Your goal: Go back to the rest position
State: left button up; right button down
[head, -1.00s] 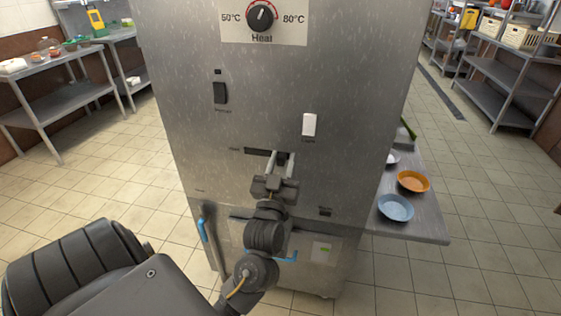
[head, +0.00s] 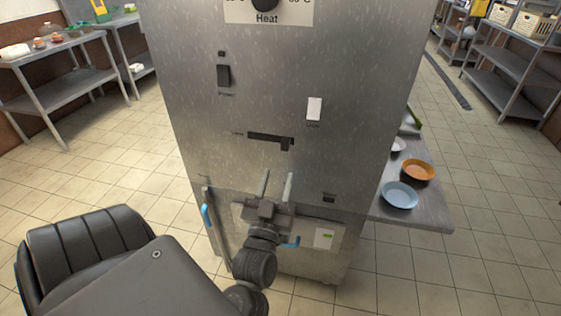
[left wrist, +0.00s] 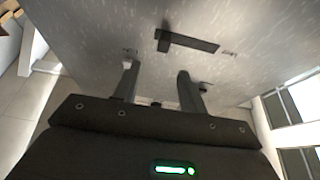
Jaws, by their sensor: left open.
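My left gripper (head: 277,186) is open and empty in front of the steel cabinet (head: 230,150), below a dark slot with a short lever (head: 272,140) in it. The two fingers point up toward the panel with a clear gap between them. In the left wrist view the open fingers (left wrist: 157,85) show apart, with the dark slot lever (left wrist: 188,42) beyond them and nothing between them. My right gripper is not in these views.
The cabinet carries a heat knob (head: 266,4), a black switch (head: 223,75) and a white switch (head: 314,108). A side shelf (head: 432,210) holds an orange bowl (head: 418,170) and a blue bowl (head: 399,195). Metal shelving stands at both sides. Tiled floor is open around the cabinet.

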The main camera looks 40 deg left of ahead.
pick_arm(q)
jog(key=shift+s+d+f, duration=0.15)
jog(key=shift+s+d, duration=0.05)
jog(key=shift+s, duration=0.15)
dwell(0.3)
